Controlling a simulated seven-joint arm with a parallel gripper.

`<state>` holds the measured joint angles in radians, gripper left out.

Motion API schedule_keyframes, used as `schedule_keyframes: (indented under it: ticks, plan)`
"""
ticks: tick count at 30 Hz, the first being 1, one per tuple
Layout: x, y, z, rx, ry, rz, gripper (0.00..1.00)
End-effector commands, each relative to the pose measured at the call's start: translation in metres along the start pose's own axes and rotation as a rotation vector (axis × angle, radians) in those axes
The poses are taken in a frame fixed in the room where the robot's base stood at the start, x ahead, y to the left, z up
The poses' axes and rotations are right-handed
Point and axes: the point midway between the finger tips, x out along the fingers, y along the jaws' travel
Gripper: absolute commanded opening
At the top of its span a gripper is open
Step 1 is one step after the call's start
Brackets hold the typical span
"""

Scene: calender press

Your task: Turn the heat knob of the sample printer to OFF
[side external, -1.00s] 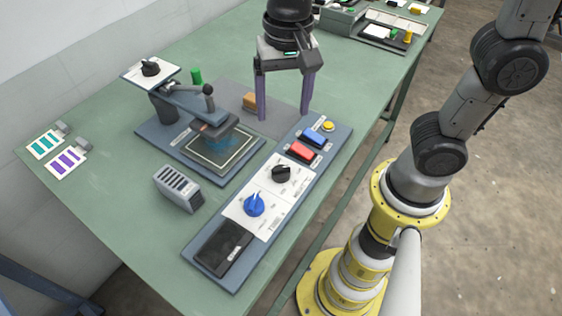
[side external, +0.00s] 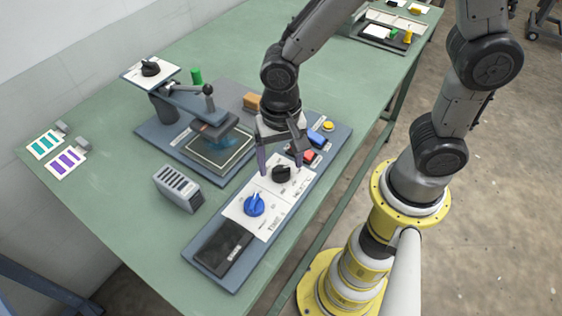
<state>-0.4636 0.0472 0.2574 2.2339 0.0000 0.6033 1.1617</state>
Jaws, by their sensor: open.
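The sample printer's control panel (side external: 203,249) lies along the front of the green bench. On its white dial plates sit a black knob (side external: 281,174) and a blue knob (side external: 254,205). The dial lettering is too small to read, so I cannot tell which is the heat knob or its setting. A third black knob (side external: 150,68) is on top of the press at the back left. My gripper (side external: 280,170) is open and points down, with its fingertips on either side of the black panel knob. I cannot tell whether they touch it.
The press with its lever and plate (side external: 200,150) stands left of the panel. A grey slotted block (side external: 178,188) is nearer. Red (side external: 296,154) and blue buttons are close behind my gripper. An orange block (side external: 251,101) lies behind. The bench's front left is clear.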

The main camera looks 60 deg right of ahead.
Motion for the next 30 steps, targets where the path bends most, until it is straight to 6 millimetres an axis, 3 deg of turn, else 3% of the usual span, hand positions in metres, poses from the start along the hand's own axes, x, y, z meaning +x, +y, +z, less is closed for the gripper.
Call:
schedule_keyframes:
  ticks: [13,26,30]
  plan:
    - [0.01,0.0003,0.0001,0.0,0.0,0.0,0.79]
    - [0.0096,0.0002,0.0001,0.0,0.0,0.0,0.01]
    - [0.0094,0.0002,0.0,-0.002,0.0,0.0,0.0]
